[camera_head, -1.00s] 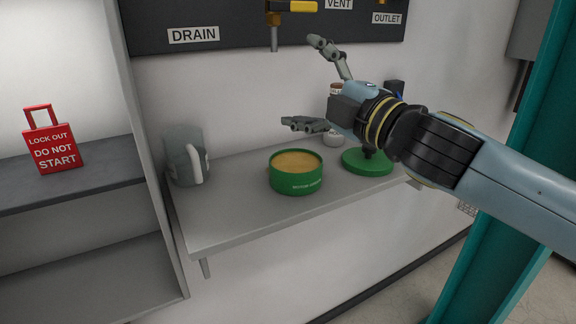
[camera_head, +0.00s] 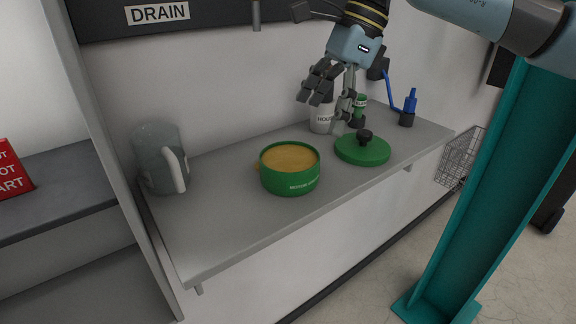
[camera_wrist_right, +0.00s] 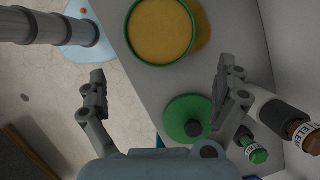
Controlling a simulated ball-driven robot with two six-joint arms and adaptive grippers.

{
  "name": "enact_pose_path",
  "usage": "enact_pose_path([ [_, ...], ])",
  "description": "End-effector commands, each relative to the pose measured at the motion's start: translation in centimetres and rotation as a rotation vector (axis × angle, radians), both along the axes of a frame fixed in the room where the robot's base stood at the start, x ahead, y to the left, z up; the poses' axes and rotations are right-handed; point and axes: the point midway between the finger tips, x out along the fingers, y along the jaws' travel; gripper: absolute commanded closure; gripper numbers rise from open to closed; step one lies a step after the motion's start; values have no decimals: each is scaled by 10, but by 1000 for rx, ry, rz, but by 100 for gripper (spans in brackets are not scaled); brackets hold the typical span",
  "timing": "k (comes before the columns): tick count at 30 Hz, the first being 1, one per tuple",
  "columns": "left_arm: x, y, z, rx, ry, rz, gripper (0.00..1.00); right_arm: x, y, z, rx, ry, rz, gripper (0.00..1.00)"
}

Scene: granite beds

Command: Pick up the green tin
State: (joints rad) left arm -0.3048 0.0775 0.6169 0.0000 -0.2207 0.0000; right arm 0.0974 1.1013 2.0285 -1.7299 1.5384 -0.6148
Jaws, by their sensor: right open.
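The green tin (camera_head: 290,180) stands upright and open on the grey shelf (camera_head: 225,228), filled with a tan-yellow substance. It also shows at the top of the right wrist view (camera_wrist_right: 160,32). Its green lid (camera_head: 362,151) with a black knob lies apart to its right; the lid shows in the right wrist view (camera_wrist_right: 180,112) too. My right gripper (camera_head: 332,100) is open and empty, pointing down above the shelf, behind and to the right of the tin. In the right wrist view its fingers (camera_wrist_right: 165,88) are spread wide, with the lid between them and the tin beyond the fingertips. My left gripper is out of view.
A grey-clear jug (camera_head: 158,160) with a white handle stands at the shelf's left end. A white bottle (camera_head: 321,118), a small green bottle (camera_head: 360,105) and a blue-topped item (camera_head: 409,108) stand along the back right. A teal post (camera_head: 490,200) rises in front on the right.

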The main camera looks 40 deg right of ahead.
Motion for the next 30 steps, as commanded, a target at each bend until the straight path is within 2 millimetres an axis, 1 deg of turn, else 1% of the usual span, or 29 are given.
enact_pose_path([
  [3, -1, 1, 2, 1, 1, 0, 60, 3, 6, -14, 6, 0, -1, 0],
  [11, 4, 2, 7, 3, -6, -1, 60, 7, 13, -29, 6, 1, -2, 0],
  [16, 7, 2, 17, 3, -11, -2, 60, 12, 23, -48, 9, 2, -1, 0],
  [18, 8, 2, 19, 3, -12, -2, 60, 14, 25, -58, 9, 2, -3, 0],
  [21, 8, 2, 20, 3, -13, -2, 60, 15, 28, -67, 5, 1, -2, 0],
  [24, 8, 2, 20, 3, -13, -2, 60, 16, 29, -71, 3, 1, -1, 0],
  [29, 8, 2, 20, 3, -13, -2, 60, 16, 28, -71, 2, 1, 0, 0],
  [30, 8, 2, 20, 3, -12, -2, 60, 16, 28, -71, 3, 1, 0, 3],
])
